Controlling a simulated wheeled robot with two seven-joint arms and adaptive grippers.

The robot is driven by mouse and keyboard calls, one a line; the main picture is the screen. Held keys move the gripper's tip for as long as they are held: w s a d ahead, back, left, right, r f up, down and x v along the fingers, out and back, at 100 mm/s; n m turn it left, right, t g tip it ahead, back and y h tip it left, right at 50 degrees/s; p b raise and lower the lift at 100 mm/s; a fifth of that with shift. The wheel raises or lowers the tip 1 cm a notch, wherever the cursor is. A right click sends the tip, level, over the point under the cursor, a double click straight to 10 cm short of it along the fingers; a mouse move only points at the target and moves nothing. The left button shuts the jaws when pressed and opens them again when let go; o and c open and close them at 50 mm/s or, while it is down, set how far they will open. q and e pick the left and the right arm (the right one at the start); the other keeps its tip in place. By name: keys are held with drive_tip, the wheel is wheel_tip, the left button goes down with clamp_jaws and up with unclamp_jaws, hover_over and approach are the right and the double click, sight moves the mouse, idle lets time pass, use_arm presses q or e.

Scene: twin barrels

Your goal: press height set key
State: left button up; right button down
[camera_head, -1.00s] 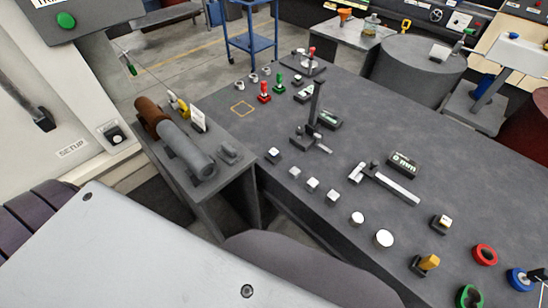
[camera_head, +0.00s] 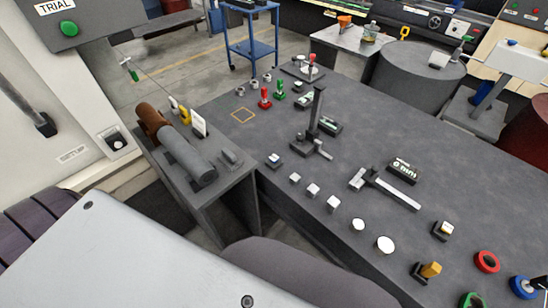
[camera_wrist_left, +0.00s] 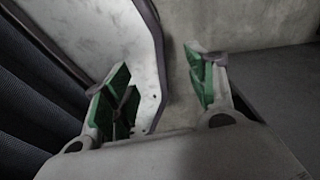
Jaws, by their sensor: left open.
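The height gauge (camera_head: 317,122), a dark upright post on a base, stands on the dark bench. A small dark key with a light top (camera_head: 274,160) sits left of its base; I cannot read any label on it, so I cannot tell whether it is the height set key. A dark display box (camera_head: 328,124) is beside the post. My left gripper (camera_wrist_left: 160,88) shows in the left wrist view with its green-padded fingers spread and nothing between them. It is not seen in the head view, so its place relative to the key is unclear. My right gripper is not in view.
A caliper (camera_head: 384,188) and its display (camera_head: 404,170) lie right of the gauge. Several white pieces line the bench's front edge. A lower stand (camera_head: 235,200) with a brown and grey cylinder (camera_head: 180,145) is left. The bench middle behind the caliper is clear.

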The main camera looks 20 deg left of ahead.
use_arm(q)
clamp_jaws()
idle(1.4)
